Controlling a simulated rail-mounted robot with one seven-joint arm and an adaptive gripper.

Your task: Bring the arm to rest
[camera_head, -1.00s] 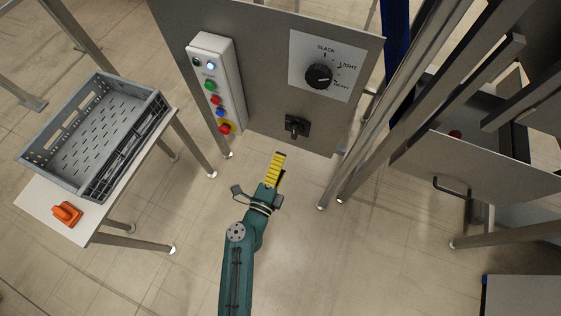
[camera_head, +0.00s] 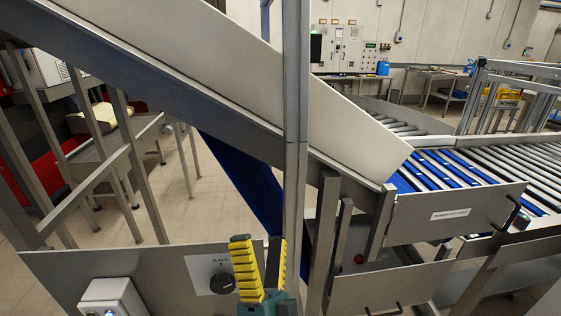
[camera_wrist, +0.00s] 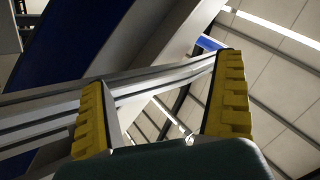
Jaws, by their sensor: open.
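My gripper (camera_head: 260,268) shows at the bottom middle of the head view, its yellow ribbed fingers pointing up. The fingers are apart with nothing between them. The wrist view also shows both fingers of my gripper (camera_wrist: 165,105), apart and empty, with beams and the ceiling beyond. In the head view the gripper stands in front of the grey control panel (camera_head: 150,272), beside the black dial (camera_head: 221,284). I cannot tell whether it touches the panel. Most of my arm is out of the head view.
A vertical metal post (camera_head: 297,130) rises just behind the gripper. A sloping metal chute (camera_head: 200,75) crosses above. A roller conveyor (camera_head: 490,175) with blue and grey rollers runs at the right. A white button box (camera_head: 112,298) is at the lower left.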

